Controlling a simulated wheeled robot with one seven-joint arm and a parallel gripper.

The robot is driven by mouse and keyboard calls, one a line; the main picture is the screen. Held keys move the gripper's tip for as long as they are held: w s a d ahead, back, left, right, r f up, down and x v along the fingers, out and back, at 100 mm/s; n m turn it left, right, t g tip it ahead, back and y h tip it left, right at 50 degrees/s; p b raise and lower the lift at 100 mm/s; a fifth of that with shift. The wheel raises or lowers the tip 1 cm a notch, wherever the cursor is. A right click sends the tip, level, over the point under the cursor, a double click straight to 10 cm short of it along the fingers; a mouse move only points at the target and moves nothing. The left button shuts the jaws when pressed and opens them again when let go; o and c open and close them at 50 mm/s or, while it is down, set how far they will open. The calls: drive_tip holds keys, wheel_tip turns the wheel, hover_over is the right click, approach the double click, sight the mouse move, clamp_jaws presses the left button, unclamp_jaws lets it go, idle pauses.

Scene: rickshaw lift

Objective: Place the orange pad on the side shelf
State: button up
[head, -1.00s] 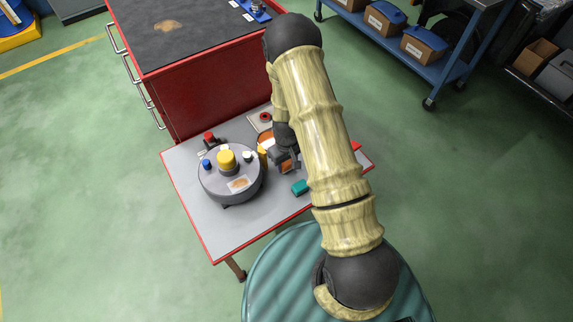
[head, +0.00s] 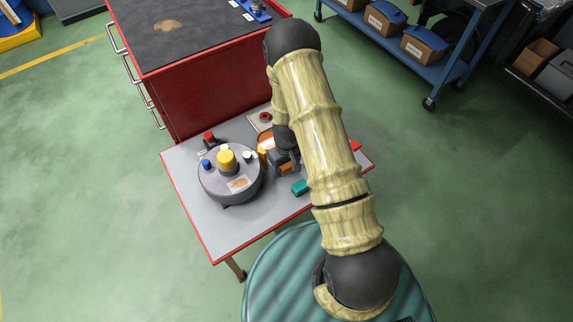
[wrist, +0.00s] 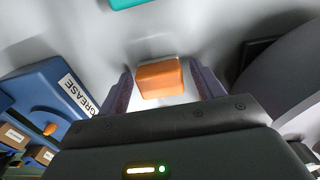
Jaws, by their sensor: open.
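The orange pad (wrist: 158,78) is a small block on a pale grey surface in the wrist view. My gripper (wrist: 163,88) is open, with one dark finger on each side of the pad. I cannot tell whether the fingers touch it. In the head view my gripper (head: 284,160) is low over the grey red-edged side surface (head: 262,207) beside the red cabinet, partly hidden by my arm. A bit of the orange pad (head: 285,169) shows below the fingers. I cannot tell for sure which surface is the side shelf.
A grey round device (head: 215,188) with coloured knobs stands close left of my gripper. A teal block (head: 300,187) lies nearby. The red cabinet (head: 215,100) rises behind. A blue GREASE item (wrist: 45,90) shows at left in the wrist view. The front left of the surface is clear.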

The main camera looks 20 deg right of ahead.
wheel_tip(320, 180, up, 12)
drive_tip(key=shift+p, duration=0.3)
drive_tip(key=shift+r, duration=0.1)
idle(0.5)
wheel_tip(320, 180, up, 12)
drive_tip(key=m+t, duration=0.1)
drive_tip(key=m, duration=0.1)
hover_over(287, 165)
drive_tip(key=s, duration=0.6)
drive_tip(key=s+r+m+t, duration=0.1)
drive_tip(key=s+r, duration=0.6)
drive_tip(key=s, duration=0.1)
drive_tip(key=shift+d+m+t, duration=0.3)
drive_tip(key=shift+s+r, duration=0.1)
